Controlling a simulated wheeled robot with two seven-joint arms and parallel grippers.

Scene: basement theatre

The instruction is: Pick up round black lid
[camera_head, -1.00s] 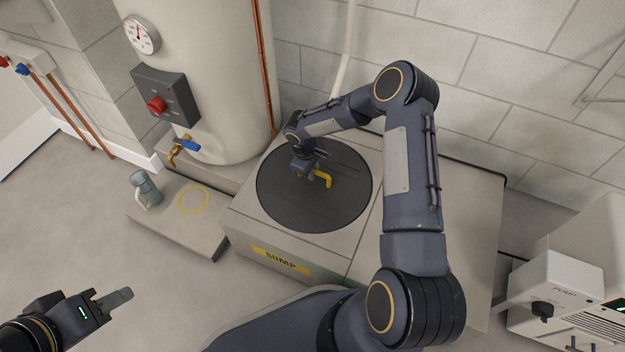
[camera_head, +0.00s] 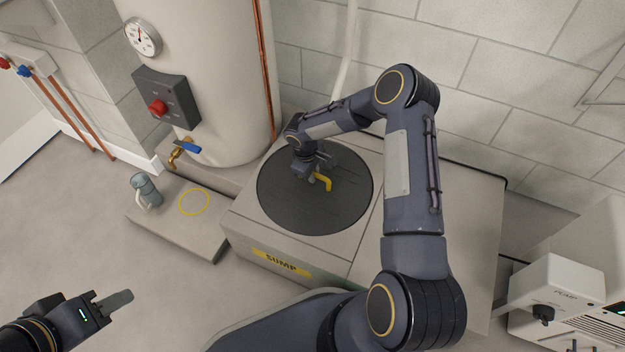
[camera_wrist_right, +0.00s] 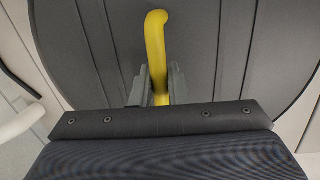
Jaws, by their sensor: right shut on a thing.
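The round black lid (camera_head: 330,205) lies flat on top of the light sump box (camera_head: 262,240), with a yellow handle (camera_head: 325,182) standing up from it. My right gripper (camera_head: 312,176) is over the lid at this handle. In the right wrist view the two fingers of the right gripper (camera_wrist_right: 160,85) are shut on the yellow handle (camera_wrist_right: 157,45), with the black lid (camera_wrist_right: 235,50) behind. The handle's lower part is hidden by the gripper. My left gripper (camera_head: 118,300) is low at the left, away from the lid; its finger gap cannot be made out.
A low slab (camera_head: 205,235) with a yellow ring mark and a grey-blue jug (camera_head: 145,188) lies left of the box. A tank (camera_head: 215,80) with a blue-handled tap stands behind the slab. A white pump unit (camera_head: 555,290) is at the right. The front floor is clear.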

